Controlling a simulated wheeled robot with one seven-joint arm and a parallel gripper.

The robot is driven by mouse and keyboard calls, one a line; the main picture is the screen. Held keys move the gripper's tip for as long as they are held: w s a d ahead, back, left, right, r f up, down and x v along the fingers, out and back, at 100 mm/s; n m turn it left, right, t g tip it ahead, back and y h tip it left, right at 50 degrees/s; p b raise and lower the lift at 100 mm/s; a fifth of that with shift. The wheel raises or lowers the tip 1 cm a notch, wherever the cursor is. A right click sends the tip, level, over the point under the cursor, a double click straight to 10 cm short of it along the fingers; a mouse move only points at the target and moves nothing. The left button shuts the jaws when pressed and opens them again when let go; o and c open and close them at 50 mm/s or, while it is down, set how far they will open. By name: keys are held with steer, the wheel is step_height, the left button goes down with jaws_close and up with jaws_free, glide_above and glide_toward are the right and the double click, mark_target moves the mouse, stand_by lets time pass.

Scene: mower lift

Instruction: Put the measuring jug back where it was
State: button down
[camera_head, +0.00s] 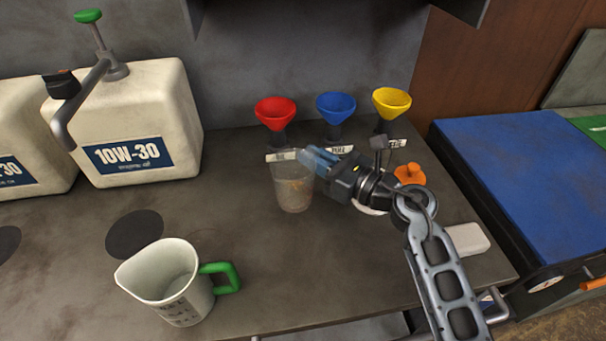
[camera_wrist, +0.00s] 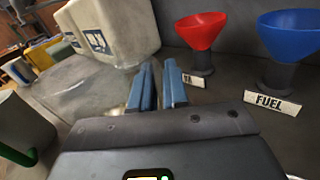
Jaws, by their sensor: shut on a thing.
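The measuring jug (camera_head: 165,285) is white with dark markings and a green handle. It stands upright at the front left of the bench in the head view, and part of it shows at the left edge of the wrist view (camera_wrist: 24,125). My gripper (camera_head: 313,160) is well away from it, at the upper right rim of a clear cup (camera_head: 293,192). The blue fingers are close together, with a narrow gap, shut on the cup's edge. The cup is upright; whether its base touches the bench I cannot tell.
A red funnel (camera_head: 276,112), a blue funnel (camera_head: 336,106) and a yellow funnel (camera_head: 391,102) stand behind the gripper with label cards. A 10W-30 canister (camera_head: 150,115) with a spout stands at the back left. A dark round disc (camera_head: 134,234) lies bare behind the jug.

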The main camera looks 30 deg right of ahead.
mark_target(304, 175)
steer(key=shift+w+a+f, duration=0.3)
steer(key=shift+a+f, duration=0.05)
steer(key=shift+a, duration=0.15)
steer(key=shift+w+a+f, duration=0.3)
steer(key=shift+a+f, duration=0.05)
steer(key=shift+a, duration=0.1)
steer(key=shift+f, duration=1.95)
steer(key=shift+b, duration=0.3)
steer(key=shift+f, duration=0.2)
steer(key=c, duration=1.1)
jaws_free()
steer(key=shift+r, duration=0.15)
